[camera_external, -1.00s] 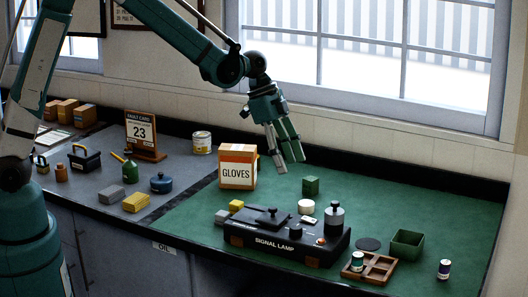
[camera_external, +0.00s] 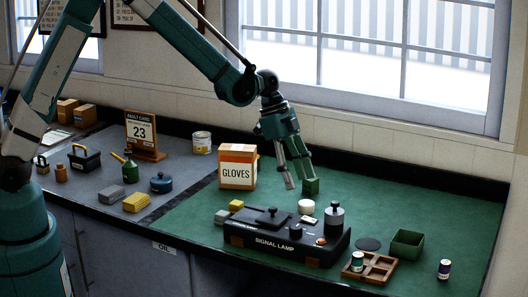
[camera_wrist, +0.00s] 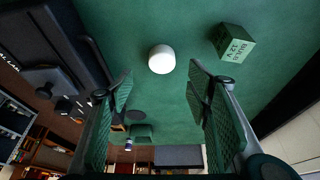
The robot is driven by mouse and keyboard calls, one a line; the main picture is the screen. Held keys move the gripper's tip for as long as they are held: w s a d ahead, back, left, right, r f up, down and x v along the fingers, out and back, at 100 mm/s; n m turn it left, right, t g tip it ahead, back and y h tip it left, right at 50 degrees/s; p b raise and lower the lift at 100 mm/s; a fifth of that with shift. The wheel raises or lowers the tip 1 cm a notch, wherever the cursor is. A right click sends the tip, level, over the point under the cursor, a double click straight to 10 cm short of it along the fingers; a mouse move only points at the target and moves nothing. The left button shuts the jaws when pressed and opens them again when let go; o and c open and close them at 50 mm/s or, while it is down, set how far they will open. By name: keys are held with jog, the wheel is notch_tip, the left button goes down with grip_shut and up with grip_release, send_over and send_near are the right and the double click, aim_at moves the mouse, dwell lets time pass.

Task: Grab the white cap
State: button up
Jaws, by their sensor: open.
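The white cap (camera_external: 306,207) is a small round piece on the green mat, behind the signal lamp (camera_external: 287,240). In the wrist view the white cap (camera_wrist: 161,59) lies on the green surface, ahead of and roughly between my fingers. My gripper (camera_external: 299,183) is open and empty, above the mat and slightly behind the cap, its fingers pointing down. In the wrist view my gripper (camera_wrist: 160,88) shows its two green textured pads spread wide, with nothing between them touching.
A green bulb box (camera_external: 311,187) stands close beside my fingers; it also shows in the wrist view (camera_wrist: 232,42). The GLOVES box (camera_external: 237,167) is to the left. A wooden tray (camera_external: 370,281) and a green bin (camera_external: 407,244) are at right.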

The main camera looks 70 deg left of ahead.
aim_at(306, 203)
jog(key=shift+x, duration=1.25)
jog(key=shift+f, duration=0.1)
jog(key=shift+x, duration=2.5)
jog(key=shift+w+a, duration=0.15)
jog(key=c, duration=0.8)
